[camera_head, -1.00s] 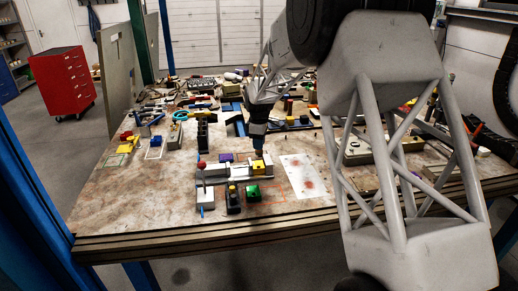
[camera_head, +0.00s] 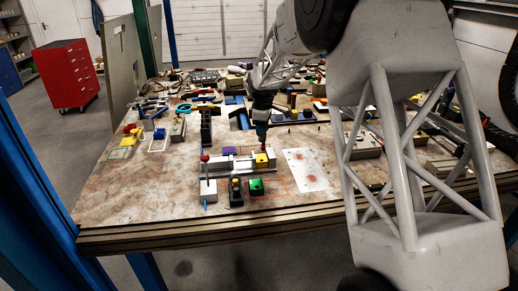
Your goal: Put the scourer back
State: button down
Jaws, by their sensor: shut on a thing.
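My gripper (camera_head: 262,148) points down near the middle of the bench, at the right end of a long grey-white holder (camera_head: 233,165). Its tip meets the top of a small yellow block (camera_head: 262,161), which looks like the scourer. The gripper appears shut on it. The fingers are too small to make out clearly. Whether the block rests on the holder or hangs just above it I cannot tell.
A green block (camera_head: 256,187) and a black block (camera_head: 236,191) stand in front of the holder. A purple block (camera_head: 228,151) is behind it. A white stained sheet (camera_head: 307,170) lies to the right.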

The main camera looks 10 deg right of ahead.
jog(key=shift+w, duration=0.1)
jog(key=w+a+f, duration=0.2)
jog(key=w+a, duration=0.2)
jog(key=w, duration=0.8)
jog(key=shift+w, duration=0.1)
dwell(0.3)
jog(key=shift+f, duration=2.5)
jog(key=shift+f, duration=2.5)
jog(key=shift+f, duration=0.15)
